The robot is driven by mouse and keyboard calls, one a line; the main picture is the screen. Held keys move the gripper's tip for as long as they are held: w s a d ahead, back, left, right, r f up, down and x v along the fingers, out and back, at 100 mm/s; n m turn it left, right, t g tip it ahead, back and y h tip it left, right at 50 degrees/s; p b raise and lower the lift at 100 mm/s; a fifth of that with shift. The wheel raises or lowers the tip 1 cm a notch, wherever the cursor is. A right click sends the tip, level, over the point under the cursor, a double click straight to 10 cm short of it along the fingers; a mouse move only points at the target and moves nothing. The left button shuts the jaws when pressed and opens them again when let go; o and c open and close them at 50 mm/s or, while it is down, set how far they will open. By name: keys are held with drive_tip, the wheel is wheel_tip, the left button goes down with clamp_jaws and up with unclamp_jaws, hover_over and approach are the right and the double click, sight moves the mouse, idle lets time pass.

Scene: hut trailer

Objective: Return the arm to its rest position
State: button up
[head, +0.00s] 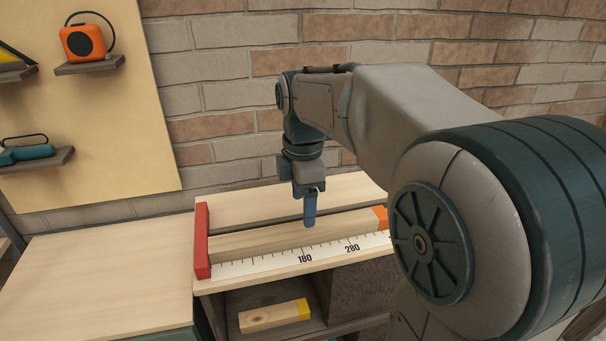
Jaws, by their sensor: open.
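My arm reaches in from the right in the head view, and its large near joint fills the right side. My gripper (309,222) hangs pointing down over the bench (330,191) with the measuring scale. Its blue fingers are just above or in front of a wooden bar (260,239) with an orange end; I cannot tell whether they touch it. The gripper is open, and nothing shows held in it. The bar lies along the white ruler strip (275,266), with its left end near a red stop (202,241).
A wooden block with a yellow end (275,316) lies on the shelf below. A bare tabletop (95,280) is on the left. A board (95,130) with small shelves carries an orange device (84,42) and a teal item (30,152). A brick wall (220,95) stands behind.

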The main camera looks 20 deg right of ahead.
wheel_tip(320, 180, up, 6)
drive_tip(key=s+d+f+m+t, duration=0.1)
drive_tip(key=s+f+m+t, duration=0.1)
drive_tip(key=s+f+m, duration=1.2)
drive_tip(key=m, duration=0.4)
drive_tip(key=shift+t, duration=0.4)
